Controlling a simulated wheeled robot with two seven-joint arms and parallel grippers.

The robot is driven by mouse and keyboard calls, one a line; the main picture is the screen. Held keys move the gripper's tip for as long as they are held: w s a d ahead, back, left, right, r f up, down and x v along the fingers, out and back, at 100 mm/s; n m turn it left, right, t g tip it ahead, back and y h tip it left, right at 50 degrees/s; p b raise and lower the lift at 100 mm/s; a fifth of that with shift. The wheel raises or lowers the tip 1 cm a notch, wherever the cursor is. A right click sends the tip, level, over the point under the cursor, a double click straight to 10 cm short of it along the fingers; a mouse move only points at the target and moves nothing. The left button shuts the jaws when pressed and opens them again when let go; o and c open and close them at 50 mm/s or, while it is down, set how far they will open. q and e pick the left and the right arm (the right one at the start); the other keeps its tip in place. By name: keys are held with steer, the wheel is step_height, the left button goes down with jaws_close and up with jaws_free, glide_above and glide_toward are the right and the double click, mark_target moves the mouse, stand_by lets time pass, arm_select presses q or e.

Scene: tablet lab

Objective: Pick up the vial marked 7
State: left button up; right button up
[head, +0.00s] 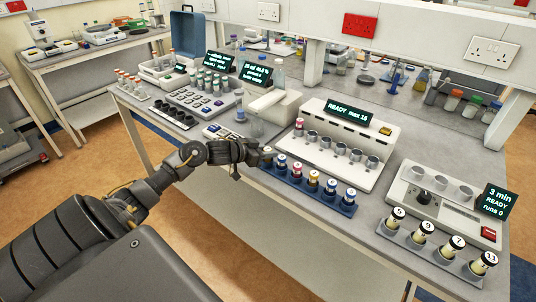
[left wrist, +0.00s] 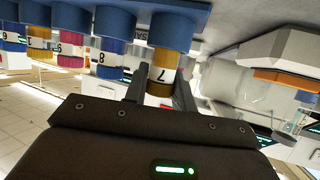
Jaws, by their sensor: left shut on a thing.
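A vial marked 7 (left wrist: 162,74), with an amber band and a white label, shows in the left wrist view with its end in a blue rack socket. My left gripper (left wrist: 166,92) is shut on it, one finger on each side. In the head view my left gripper (head: 262,156) is at the left end of the blue rack (head: 325,202), where its fingers largely hide the vial. Vials marked 8 (left wrist: 108,57) and others stand along the same rack. My right gripper is not in view.
A white unit with metal cups (head: 338,148) stands close behind the rack. At the right, another rack holds several white-capped vials (head: 457,243) beside a unit with a black knob (head: 427,197). A white device (head: 274,105) stands behind my left gripper.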

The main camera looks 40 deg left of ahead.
mark_target(266, 149)
arm_select(q)
steer(key=shift+r, duration=0.35)
step_height(266, 149, up, 2)
steer(key=shift+s+a+r+b, duration=0.15)
steer(key=shift+r+b, duration=0.05)
steer(key=shift+b, duration=0.35)
steer(key=s+a+r+b, duration=0.2)
steer(key=s+a+r, duration=0.6)
steer(key=s+r, duration=0.2)
steer(key=shift+s+a+b, duration=0.15)
steer(key=shift+s+b, duration=0.15)
steer(key=shift+s, duration=0.15)
